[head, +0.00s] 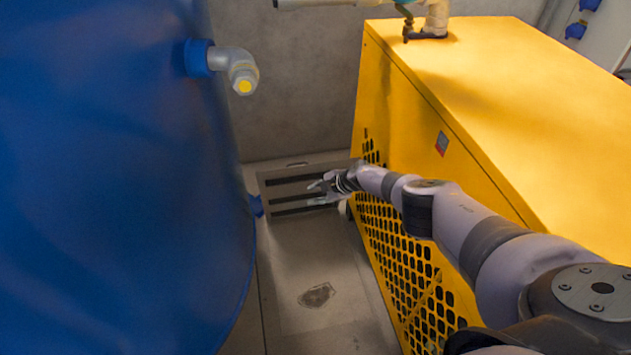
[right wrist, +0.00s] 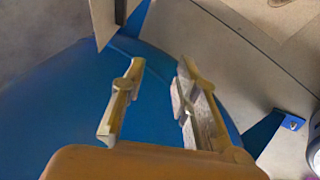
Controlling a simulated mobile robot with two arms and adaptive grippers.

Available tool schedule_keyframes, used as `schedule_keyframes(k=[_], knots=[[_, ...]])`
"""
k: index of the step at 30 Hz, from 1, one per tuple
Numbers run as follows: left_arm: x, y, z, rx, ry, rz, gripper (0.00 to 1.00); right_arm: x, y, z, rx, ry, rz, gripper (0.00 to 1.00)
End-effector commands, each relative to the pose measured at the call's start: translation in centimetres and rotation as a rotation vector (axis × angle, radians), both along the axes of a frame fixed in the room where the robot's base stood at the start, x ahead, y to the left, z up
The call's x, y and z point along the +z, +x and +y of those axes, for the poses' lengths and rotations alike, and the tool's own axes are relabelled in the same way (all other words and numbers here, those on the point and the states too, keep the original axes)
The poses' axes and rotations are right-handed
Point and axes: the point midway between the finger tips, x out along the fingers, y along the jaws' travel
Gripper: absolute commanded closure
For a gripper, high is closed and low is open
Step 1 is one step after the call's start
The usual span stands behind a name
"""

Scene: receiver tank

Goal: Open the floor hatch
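On the floor between the blue tank and the yellow cabinet, a grey panel with dark slots (head: 272,194) lies flat near the back wall. In front of it is a pale floor plate (head: 290,265) with a dark worn patch (head: 317,294). I cannot tell for sure which of these is the hatch; neither looks raised. My right gripper (head: 320,190) is over the slotted panel's right part in the head view. In the right wrist view its two fingers (right wrist: 158,105) are apart with nothing between them. My left gripper is not in view.
The yellow cabinet (head: 500,90) stands close along my right arm. The floor passage between them is narrow.

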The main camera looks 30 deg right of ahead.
Motion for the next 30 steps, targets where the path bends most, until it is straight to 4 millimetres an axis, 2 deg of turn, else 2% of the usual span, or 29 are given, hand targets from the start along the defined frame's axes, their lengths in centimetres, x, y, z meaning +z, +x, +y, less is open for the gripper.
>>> schedule_keyframes(k=[9, 23, 30], knots=[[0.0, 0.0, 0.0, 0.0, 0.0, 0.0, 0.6, 2.2, -0.3, 0.0, 0.002, 0.001, 0.0, 0.72], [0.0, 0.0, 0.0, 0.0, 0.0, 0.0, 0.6, 8.6, -0.2, 0.1, 0.002, -0.001, -0.003, 0.72], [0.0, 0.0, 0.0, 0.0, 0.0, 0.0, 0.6, 9.6, -0.4, 0.2, -0.001, 0.001, 0.0, 0.72]])
